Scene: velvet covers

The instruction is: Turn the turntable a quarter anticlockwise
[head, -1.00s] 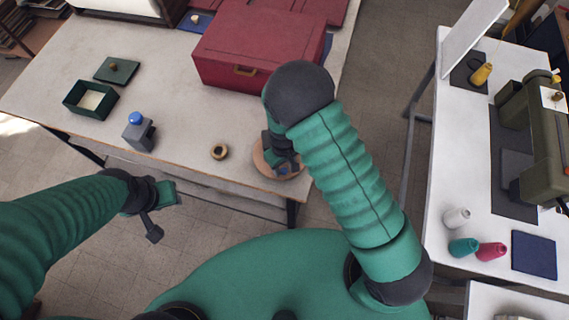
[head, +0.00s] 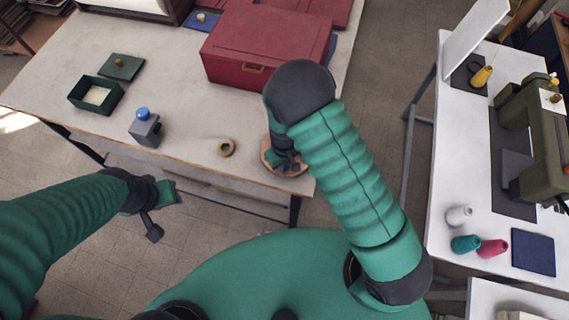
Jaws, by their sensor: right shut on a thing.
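The turntable (head: 297,172) is a round wooden disc near the front right corner of the pale work table. My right gripper (head: 282,163) is down at it and partly covers it. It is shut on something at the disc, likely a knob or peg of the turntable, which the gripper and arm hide. My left gripper (head: 165,206) hangs in front of the table's front edge, apart from everything; its two fingers stand apart and nothing shows between them.
A red case (head: 262,58) stands behind. A side table (head: 450,190) is at right.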

